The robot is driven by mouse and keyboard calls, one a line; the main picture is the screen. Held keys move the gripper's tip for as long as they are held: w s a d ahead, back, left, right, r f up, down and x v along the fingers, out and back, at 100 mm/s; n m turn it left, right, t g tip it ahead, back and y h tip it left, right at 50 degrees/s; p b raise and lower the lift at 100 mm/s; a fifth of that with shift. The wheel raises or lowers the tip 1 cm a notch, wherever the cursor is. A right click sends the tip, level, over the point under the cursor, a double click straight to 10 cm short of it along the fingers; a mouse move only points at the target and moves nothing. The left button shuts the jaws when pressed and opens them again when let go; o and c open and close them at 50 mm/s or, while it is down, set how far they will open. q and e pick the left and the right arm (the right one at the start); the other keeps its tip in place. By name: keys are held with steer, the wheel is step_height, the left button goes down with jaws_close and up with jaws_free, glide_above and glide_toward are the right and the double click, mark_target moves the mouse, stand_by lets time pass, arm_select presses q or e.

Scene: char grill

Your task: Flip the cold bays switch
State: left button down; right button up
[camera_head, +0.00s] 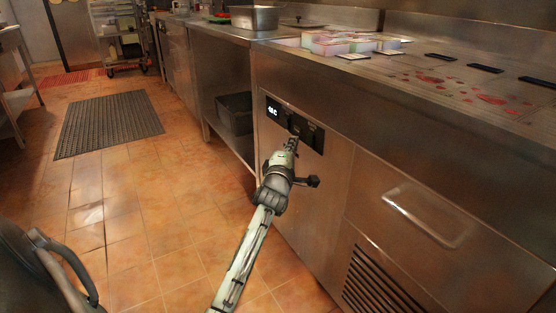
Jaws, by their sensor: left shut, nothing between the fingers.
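The cold bays control panel (274,110) is a black strip on the steel cabinet front, with a small lit display at its left end. A dark switch (313,129) shows toward its right end. My left gripper (293,139) is shut and empty, with its tips at the panel's lower middle, close to the switches. The tips hide part of the panel, and I cannot tell whether they touch it. The switch's position is too small to read. My right gripper is not in view.
The cabinet has a drawer handle (428,216) and a vent grille (378,283) to the right of the panel. The steel counter above holds coloured containers (338,43) and a metal pan (254,17). The tiled floor at left is open, with a dark mat (108,123).

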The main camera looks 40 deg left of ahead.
arm_select(q)
steer(key=v, duration=0.9)
steer(key=shift+s+d+r+p, duration=0.25)
steer(key=shift+r+p, duration=0.05)
steer(key=shift+r, duration=0.2)
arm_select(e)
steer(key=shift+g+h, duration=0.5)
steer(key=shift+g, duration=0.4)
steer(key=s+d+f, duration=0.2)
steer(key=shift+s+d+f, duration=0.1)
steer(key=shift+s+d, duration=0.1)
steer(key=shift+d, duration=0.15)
arm_select(q)
steer(key=shift+f, duration=0.1)
